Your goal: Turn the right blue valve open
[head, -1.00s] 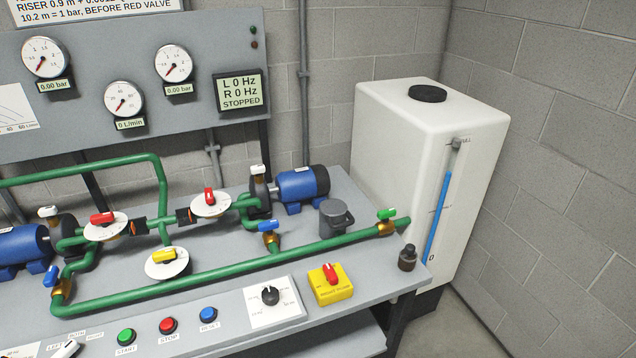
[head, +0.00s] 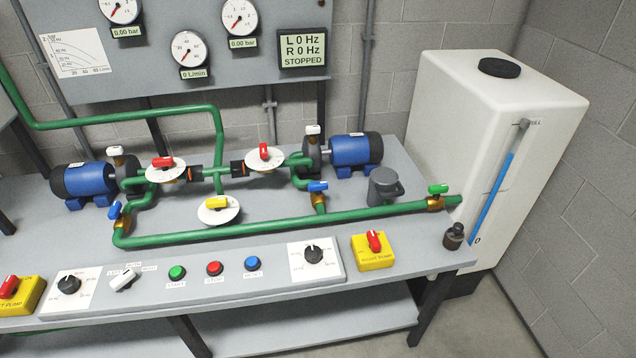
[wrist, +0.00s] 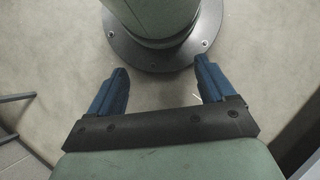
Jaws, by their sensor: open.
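The right blue valve (head: 317,187) sits on a brass body on the short pipe that drops from the right pump to the long green front pipe. Its blue handle lies roughly level, sideways in the picture, across the upright pipe below it. The left blue valve (head: 114,210) is at the left end of the front pipe, with its handle tilted. My gripper (wrist: 163,82) shows only in the wrist view. Its two blue fingers are wide apart with nothing between them, above the floor and my own base. It is away from the valves.
A green-handled valve (head: 437,190) is by the white tank (head: 500,120). A grey lidded pot (head: 384,186) and the right pump motor (head: 355,149) stand near the right blue valve. Red valves (head: 264,152) and a yellow valve (head: 217,203) are to its left. Buttons and switches line the front edge.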

